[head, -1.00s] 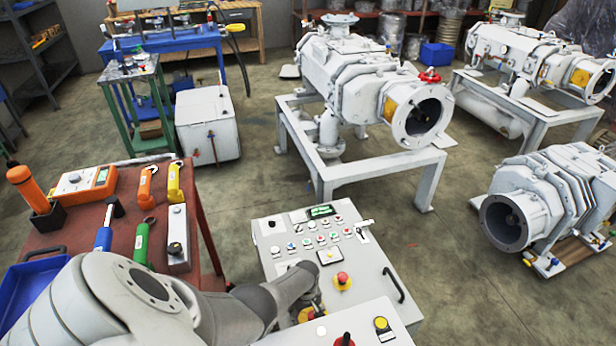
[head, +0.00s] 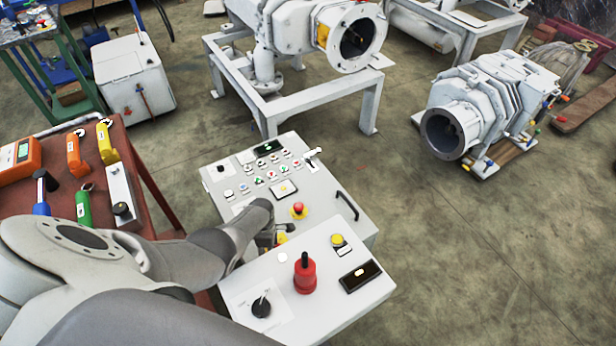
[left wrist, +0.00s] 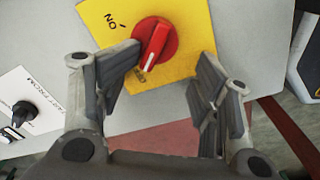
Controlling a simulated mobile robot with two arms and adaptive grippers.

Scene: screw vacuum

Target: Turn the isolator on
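The isolator is a red rotary switch (left wrist: 155,38) on a yellow plate (left wrist: 185,30) in the left wrist view. An "ON" mark is printed at its upper left, and smaller lettering below it is hard to read. Its handle slants, with the lower end towards that lettering. My left gripper (left wrist: 165,70) is open, with one finger on each side of the switch's near end; contact cannot be told. In the head view my left gripper (head: 276,238) is at the lower edge of the grey control panel (head: 225,175) and mostly hides the yellow plate. My right gripper is not in view.
A red emergency button (head: 298,209) sits above the gripper. A tool table (head: 145,170) is at the left. Open floor lies to the right.

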